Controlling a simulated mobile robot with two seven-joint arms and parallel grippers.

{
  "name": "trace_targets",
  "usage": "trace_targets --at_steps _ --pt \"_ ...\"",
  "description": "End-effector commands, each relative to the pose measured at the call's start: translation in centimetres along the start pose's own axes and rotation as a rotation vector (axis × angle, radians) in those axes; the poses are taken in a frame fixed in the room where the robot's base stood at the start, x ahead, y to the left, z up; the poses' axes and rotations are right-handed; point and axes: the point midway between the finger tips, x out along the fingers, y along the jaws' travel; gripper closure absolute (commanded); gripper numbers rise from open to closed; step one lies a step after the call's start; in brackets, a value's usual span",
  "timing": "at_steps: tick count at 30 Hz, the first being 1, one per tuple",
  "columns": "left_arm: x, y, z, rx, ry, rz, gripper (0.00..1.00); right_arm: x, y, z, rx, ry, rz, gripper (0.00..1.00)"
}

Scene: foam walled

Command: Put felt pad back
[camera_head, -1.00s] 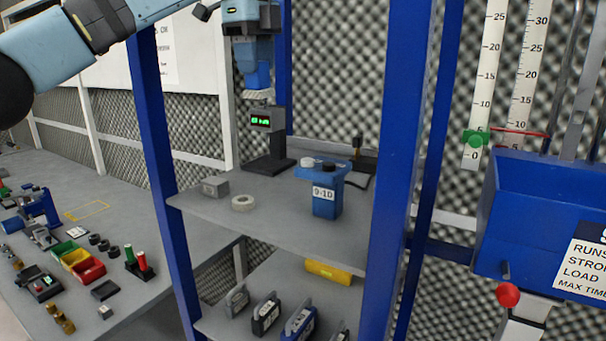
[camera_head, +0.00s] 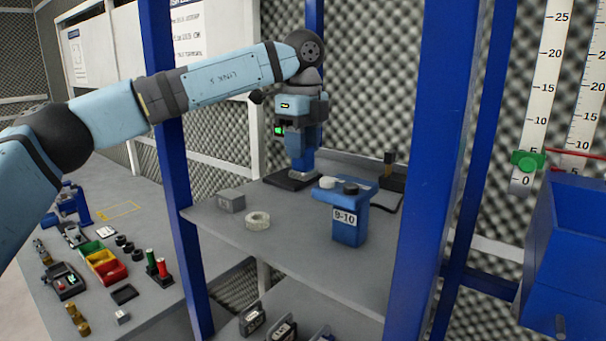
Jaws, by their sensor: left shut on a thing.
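My right gripper is out of view.
A grey block (camera_head: 231,201) and a pale tape roll (camera_head: 257,221) lie on the shelf's left part. Blue posts (camera_head: 436,170) frame the rack. A dark item with an upright handle (camera_head: 388,165) is at the back right. The shelf's front (camera_head: 290,255) is clear.

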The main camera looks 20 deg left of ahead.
Motion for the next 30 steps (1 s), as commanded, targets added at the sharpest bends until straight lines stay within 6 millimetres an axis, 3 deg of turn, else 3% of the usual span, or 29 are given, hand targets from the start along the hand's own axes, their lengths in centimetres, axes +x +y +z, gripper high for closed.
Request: trace_targets --at_steps 8,15,21,22,25,30 --pt "2.4 0.0 0.1 0.000 0.000 -0.001 0.83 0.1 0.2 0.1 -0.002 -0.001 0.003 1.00" --pt "5.7 0.0 0.1 -0.001 0.000 0.000 0.83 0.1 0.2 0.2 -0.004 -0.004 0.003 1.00" --pt "6.0 0.0 0.1 -0.001 0.000 -0.001 0.83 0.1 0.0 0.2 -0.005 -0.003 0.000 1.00" --pt "6.0 0.0 0.1 -0.001 0.000 -0.001 0.62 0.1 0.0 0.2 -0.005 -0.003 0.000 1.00" --pt "6.0 0.0 0.0 -0.001 0.000 0.000 0.39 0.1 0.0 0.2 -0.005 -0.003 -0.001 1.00" --pt "6.0 0.0 0.0 0.000 0.000 -0.001 0.39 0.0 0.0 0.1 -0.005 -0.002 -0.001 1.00"
